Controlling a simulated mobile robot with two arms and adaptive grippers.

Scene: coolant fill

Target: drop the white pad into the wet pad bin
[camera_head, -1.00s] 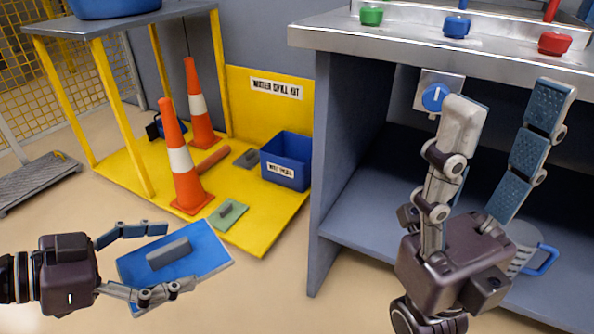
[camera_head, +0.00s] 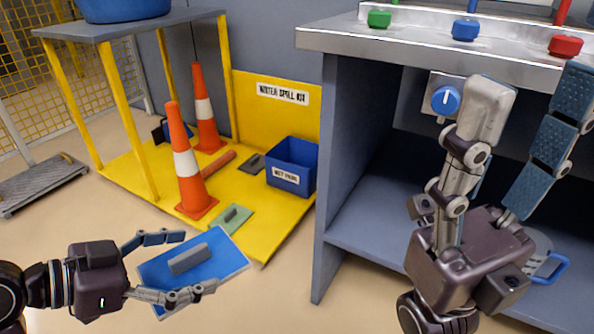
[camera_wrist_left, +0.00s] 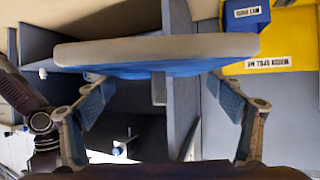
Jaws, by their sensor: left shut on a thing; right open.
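The pad (camera_head: 222,268) shows a blue top in the head view, held tilted in the air at the lower left. In the left wrist view, the pad (camera_wrist_left: 150,48) shows a pale beige layer beside its blue backing. The wet pad bin (camera_head: 290,178) is an open blue box labelled "WET PADS" on the yellow platform, beyond and right of the held pad. It also shows in the left wrist view (camera_wrist_left: 245,14). My right gripper (camera_head: 535,95) is open and empty before the grey bench.
Two orange cones (camera_head: 188,165) stand on the yellow platform (camera_head: 262,235), left of the bin. A green pad (camera_head: 232,217) and a dark grey pad (camera_head: 252,162) lie near it. The grey bench (camera_head: 335,200) stands right of the bin.

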